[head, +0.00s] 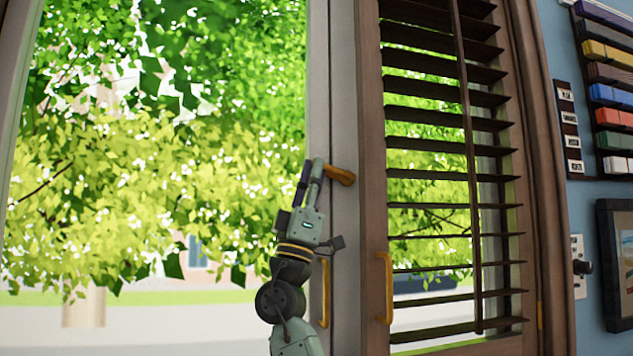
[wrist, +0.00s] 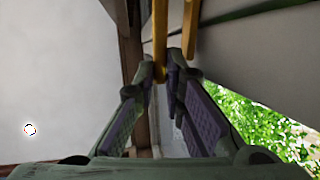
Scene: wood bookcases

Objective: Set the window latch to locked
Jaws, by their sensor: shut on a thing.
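The window latch (head: 341,175) is a small brass-orange lever on the white window frame. It points right and slightly down. My gripper (head: 312,170) reaches up to its left end, and its fingers hide that end. In the wrist view, the fingertips of my gripper (wrist: 160,72) close around the lower end of a yellow bar (wrist: 159,38), which looks like the latch. Its exact contact is partly hidden by the fingers.
A yellow pull handle (head: 324,292) stands on the frame just right of my arm. Another handle (head: 384,288) is on the brown louvred shutter (head: 372,190) to the right. A picture frame (head: 606,265) and a rack of coloured blocks (head: 605,95) hang on the blue wall.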

